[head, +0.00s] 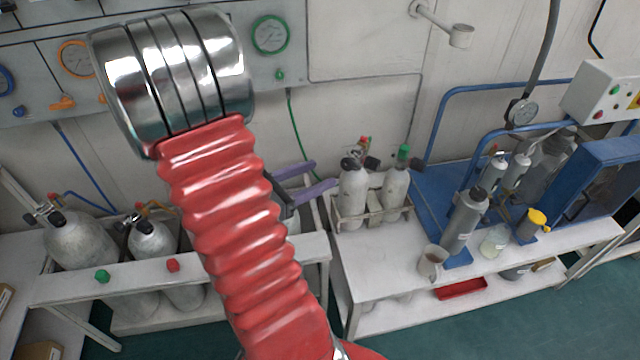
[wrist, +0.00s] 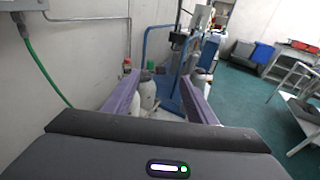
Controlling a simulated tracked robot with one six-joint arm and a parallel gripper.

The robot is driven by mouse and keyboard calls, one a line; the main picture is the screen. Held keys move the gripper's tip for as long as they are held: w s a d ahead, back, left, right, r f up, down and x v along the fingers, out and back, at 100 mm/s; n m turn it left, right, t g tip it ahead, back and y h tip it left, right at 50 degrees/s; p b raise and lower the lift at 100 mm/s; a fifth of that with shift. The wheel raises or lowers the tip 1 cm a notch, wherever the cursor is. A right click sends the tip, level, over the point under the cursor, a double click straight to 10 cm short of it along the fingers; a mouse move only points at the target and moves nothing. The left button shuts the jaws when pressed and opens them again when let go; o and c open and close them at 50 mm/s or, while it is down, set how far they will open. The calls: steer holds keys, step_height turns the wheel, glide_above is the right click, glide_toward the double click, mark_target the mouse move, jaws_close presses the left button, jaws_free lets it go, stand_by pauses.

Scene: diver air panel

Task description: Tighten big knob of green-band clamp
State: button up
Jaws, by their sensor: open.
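Two pale cylinders (head: 354,197) (head: 394,190) stand in a low rack just right of my gripper in the head view. The right one has a green top (head: 403,154); I take this as the green-banded side, but no clear green band shows. A dark fitting (head: 372,163) sits between their tops; I cannot tell whether it is the clamp or its big knob. My gripper (head: 325,176) is open and empty, its purple fingers pointing toward the cylinders without visible contact. In the wrist view the fingers (wrist: 161,77) spread either side of a pale cylinder (wrist: 147,94).
A green hose (head: 298,130) hangs from the green-rimmed gauge (head: 271,35) on the wall panel. A blue frame (head: 436,125) stands behind and right of the cylinders. A mug (head: 432,262) and grey bottle (head: 464,222) stand on the right bench.

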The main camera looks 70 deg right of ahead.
steer(key=d+f+n+t+h, duration=0.2)
steer(key=d+f+n+h, duration=0.1)
steer(key=d+f+n, duration=0.25)
steer(key=n+t+h, duration=0.1)
steer(key=n+t, duration=0.2)
steer(key=n, duration=0.2)
glide_toward(346, 166)
steer(key=shift+w+a+f, duration=0.1)
steer(key=shift+w+f, duration=0.05)
steer(key=shift+f, duration=0.05)
steer(key=shift+x, duration=5.5)
steer(key=shift+r, duration=0.1)
steer(key=shift+c, duration=0.3)
